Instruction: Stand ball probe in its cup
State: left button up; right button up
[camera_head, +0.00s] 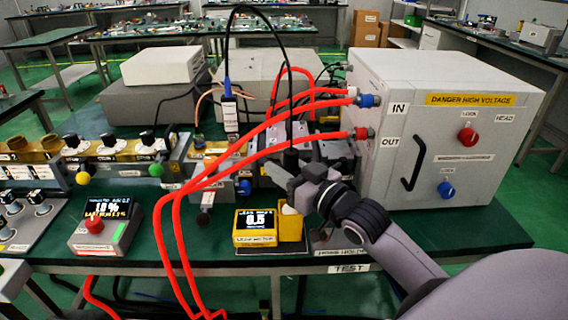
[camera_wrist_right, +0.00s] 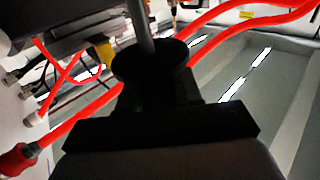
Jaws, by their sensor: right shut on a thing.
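My right gripper (camera_head: 287,178) is shut on the ball probe, a dark upright handle (camera_head: 291,158) with a black cable arcing up from it. In the right wrist view a black disc (camera_wrist_right: 150,62) with a grey rod sits in front of the gripper. The probe's ball end cannot be made out. A yellow cup-like holder (camera_head: 290,228) stands on the bench below the gripper, beside a yellow meter (camera_head: 255,229) with a lit display. A pale patch shows at the holder's top; I cannot tell what it is. The probe appears above and apart from the holder. My left gripper is not in view.
Red hoses (camera_head: 178,235) loop from the large grey high-voltage box (camera_head: 462,130) across the bench, left of the meter. A grey control box (camera_head: 105,232) with a red knob stands at the left. Waveguide parts (camera_head: 220,165) lie behind. Green bench (camera_head: 440,228) is clear at the right.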

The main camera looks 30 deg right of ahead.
jog(key=shift+f+b, duration=0.85)
jog(key=shift+f, duration=0.9)
jog(key=o, duration=1.2)
